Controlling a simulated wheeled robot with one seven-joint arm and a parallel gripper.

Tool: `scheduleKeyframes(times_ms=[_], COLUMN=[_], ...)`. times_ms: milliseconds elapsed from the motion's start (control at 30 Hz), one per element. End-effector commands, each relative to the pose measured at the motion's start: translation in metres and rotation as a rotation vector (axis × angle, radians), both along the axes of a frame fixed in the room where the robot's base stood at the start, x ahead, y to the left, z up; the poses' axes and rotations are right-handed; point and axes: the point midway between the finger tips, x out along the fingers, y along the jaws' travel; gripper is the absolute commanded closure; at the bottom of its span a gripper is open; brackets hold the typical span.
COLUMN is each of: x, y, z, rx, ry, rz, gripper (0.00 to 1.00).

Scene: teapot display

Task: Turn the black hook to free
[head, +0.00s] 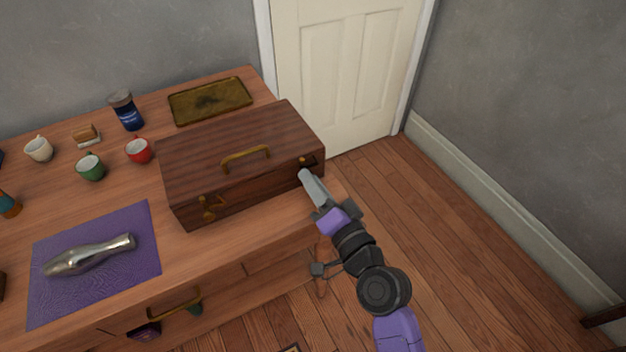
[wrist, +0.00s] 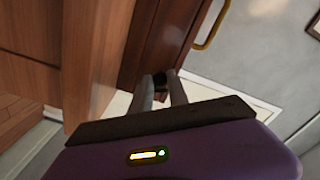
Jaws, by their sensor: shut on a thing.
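A dark brown wooden box (head: 235,165) with a brass top handle stands closed on the wooden counter. At the right end of its front is a small dark fitting, the black hook (head: 309,160). A brass hook (head: 208,208) sits at the left end of the front. My gripper (head: 304,174) reaches the right end of the box from the front. In the wrist view, my gripper's fingers (wrist: 162,90) are closed around the small black hook (wrist: 158,77). The fingers hide most of it, so its exact turn cannot be told.
A purple mat (head: 60,290) with a silver vase-like object (head: 90,257) lies at the counter's left front. Several cups, a blue jar (head: 127,112) and a brass tray (head: 210,100) stand left of and behind the box. Open floor (head: 450,230) lies to the right.

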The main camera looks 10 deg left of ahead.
Motion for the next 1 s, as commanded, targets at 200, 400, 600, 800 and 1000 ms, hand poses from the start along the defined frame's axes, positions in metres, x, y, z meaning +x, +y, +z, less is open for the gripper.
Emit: scheduleKeyframes(times_ms=[200,400,600,800,1000], x=[0.0004,0.0005,0.0005,0.0005,0.0005], y=[-0.0012,-0.0012,-0.0013,-0.0013,-0.0013], z=[0.0011,0.0006,0.0002,0.0001,-0.0001], rx=[0.09,0.131,0.142,0.142,0.142], ry=[0.059,0.087,0.095,0.095,0.095], rz=[-0.003,-0.003,-0.003,-0.003,-0.003], gripper=[1.0,1.0,1.0,1.0,0.6])
